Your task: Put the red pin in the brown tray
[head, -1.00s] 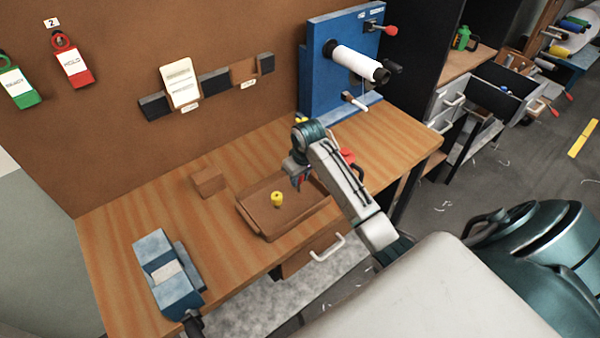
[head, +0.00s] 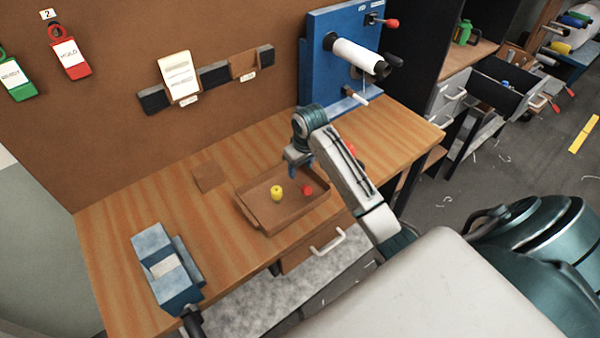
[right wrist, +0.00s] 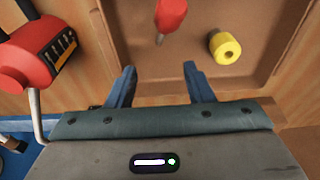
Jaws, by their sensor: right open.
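The red pin (head: 307,190) is in the brown tray (head: 265,227), to the right of a yellow piece (head: 277,192) in the same tray. In the right wrist view the red pin (right wrist: 171,14) shows at the top, just beyond my fingertips, apart from them, and the yellow piece (right wrist: 224,47) lies to its right. My right gripper (head: 298,170) is above the far right part of the tray. In the right wrist view its blue fingers (right wrist: 160,75) are spread with nothing between them. My left gripper is not in view.
A blue vise-like block (head: 165,268) stands at the table's front left. A flat brown square (head: 208,177) lies behind the tray. A blue stand with a white spool (head: 355,55) is at the back right. A red-headed tool (right wrist: 25,60) shows beside my right gripper.

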